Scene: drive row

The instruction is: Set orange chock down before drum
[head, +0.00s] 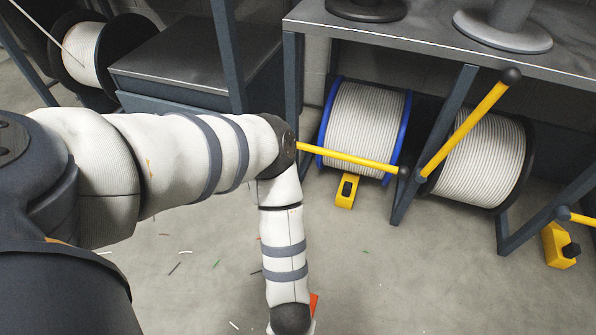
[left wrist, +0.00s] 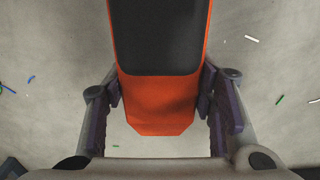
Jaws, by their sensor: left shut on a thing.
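The orange chock (left wrist: 160,105) with a black top panel is held between the two fingers of my left gripper (left wrist: 162,90) in the left wrist view. Floor shows around it. In the head view only a small orange edge (head: 314,301) of the chock shows beside my left arm, low in the picture; the gripper is hidden there. Cable drums sit on the floor: a blue-rimmed one (head: 364,128), a black-rimmed one (head: 480,162) to its right, and another black-rimmed one (head: 88,52) at the far left. My right gripper is not in view.
A yellow chock (head: 346,191) stands before the blue-rimmed drum, another (head: 559,246) at the right. Yellow bars (head: 466,130) with dark ends stick out from the rack posts. A steel bench (head: 430,42) stands above the drums. The floor (head: 420,285) is open, with small wire scraps.

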